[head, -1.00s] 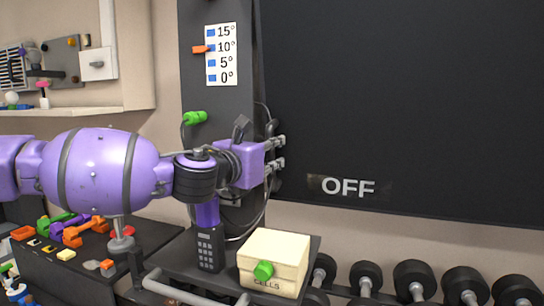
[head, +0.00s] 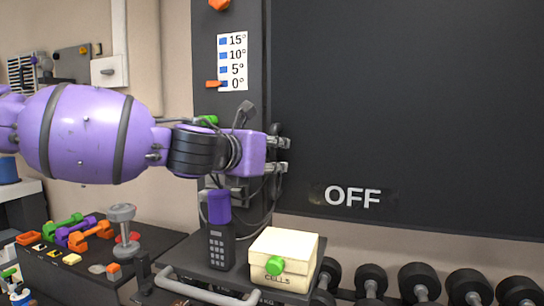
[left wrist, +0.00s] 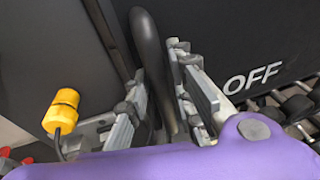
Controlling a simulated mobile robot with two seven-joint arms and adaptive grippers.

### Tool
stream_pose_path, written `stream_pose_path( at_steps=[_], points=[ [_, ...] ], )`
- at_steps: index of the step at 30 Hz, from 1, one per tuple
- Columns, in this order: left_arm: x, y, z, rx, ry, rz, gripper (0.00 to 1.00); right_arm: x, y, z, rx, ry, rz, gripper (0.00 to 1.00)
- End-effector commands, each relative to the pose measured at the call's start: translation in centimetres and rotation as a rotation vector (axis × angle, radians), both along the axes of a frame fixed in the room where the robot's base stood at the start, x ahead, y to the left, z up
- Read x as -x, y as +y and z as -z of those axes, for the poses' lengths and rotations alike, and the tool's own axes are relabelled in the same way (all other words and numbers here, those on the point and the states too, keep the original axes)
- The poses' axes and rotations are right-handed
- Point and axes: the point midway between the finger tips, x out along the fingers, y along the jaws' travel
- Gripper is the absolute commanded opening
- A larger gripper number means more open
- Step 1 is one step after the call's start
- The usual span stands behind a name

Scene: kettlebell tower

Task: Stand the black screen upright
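The large black screen (head: 420,110) with the label OFF (head: 352,197) fills the right of the head view, and its label also shows in the left wrist view (left wrist: 252,77). The orange pointer (head: 214,84) beside the angle scale (head: 232,62) is level with 0°. My left gripper (head: 278,155) is at the screen's left edge. In the left wrist view, a dark curved handle (left wrist: 150,50) runs between its fingers (left wrist: 163,100) and fills the gap, so it looks shut on the handle. Its exact contact is partly hidden. My right gripper is not in view.
A cream CELLS box (head: 285,247) with a green knob and a black keypad device (head: 220,245) stand on a dark cart below my arm. Several dumbbells (head: 420,283) line the lower right. Small coloured dumbbells (head: 75,233) lie on a bench at left.

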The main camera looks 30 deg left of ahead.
Motion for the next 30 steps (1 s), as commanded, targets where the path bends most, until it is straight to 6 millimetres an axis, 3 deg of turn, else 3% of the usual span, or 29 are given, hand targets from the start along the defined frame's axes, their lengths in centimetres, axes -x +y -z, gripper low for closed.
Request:
stream_pose_path(
  at_steps=[17, 23, 30],
  points=[
    [0.9, -0.3, -0.3, -0.003, -0.001, 0.005, 0.34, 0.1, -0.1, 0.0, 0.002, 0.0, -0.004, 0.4],
    [2.9, -0.2, -0.7, -0.002, -0.004, 0.001, 0.34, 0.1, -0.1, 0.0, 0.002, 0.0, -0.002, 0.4],
    [7.3, -0.3, -1.6, -0.006, -0.004, 0.0, 0.34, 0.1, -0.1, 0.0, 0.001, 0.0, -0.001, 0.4]
  ],
)
